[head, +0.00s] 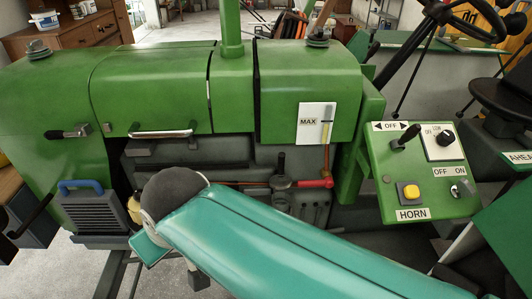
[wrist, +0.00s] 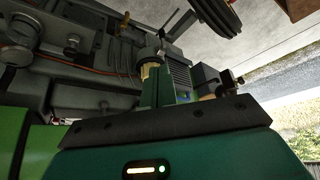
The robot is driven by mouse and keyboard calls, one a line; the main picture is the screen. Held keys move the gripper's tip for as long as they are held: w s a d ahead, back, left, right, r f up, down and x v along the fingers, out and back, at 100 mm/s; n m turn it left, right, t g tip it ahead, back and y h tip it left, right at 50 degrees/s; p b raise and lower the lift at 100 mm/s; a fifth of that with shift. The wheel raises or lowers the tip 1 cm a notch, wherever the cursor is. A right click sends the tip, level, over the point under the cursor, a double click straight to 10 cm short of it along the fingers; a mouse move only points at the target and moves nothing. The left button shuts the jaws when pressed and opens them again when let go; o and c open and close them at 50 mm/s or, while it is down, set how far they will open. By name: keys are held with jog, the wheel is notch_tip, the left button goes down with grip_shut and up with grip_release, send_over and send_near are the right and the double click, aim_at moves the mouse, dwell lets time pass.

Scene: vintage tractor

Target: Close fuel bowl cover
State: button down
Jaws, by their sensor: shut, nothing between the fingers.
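An amber fuel bowl (head: 135,209) shows partly on the tractor's side, just left of my dark wrist joint, which hides much of it. In the wrist view, an amber part (wrist: 147,70) shows beside my green fingers, under a grey round part (wrist: 152,50). I cannot tell for sure which piece is the cover or how far it stands open. My gripper (wrist: 158,72) is shut and empty, its tips close to the amber part; I cannot tell whether they touch. A teal part of my gripper (head: 150,250) shows below the bowl in the head view.
A grey finned box (head: 95,213) with a blue handle (head: 80,185) stands left of the bowl. A red-ended lever (head: 315,183) is to the right. The green hood (head: 160,85) is above. A control panel (head: 422,170) stands at right. Open floor shows at lower left.

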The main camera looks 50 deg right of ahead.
jog(key=m+g+h, duration=0.6)
jog(key=g+h, duration=0.6)
jog(key=h, duration=0.1)
send_near(281, 171)
jog(key=a+r, duration=0.3)
jog(key=a, duration=0.2)
jog(key=w+d+f+h, duration=0.2)
jog(key=w+d+h, duration=0.3)
jog(key=d, duration=0.1)
jog(key=x, duration=1)
jog(key=s+a, duration=0.2)
jog(key=shift+s+a+f+n+t, duration=0.15)
jog(key=shift+s+n+t, duration=0.15)
jog(key=shift+n, duration=0.1)
jog(key=shift+a, duration=0.1)
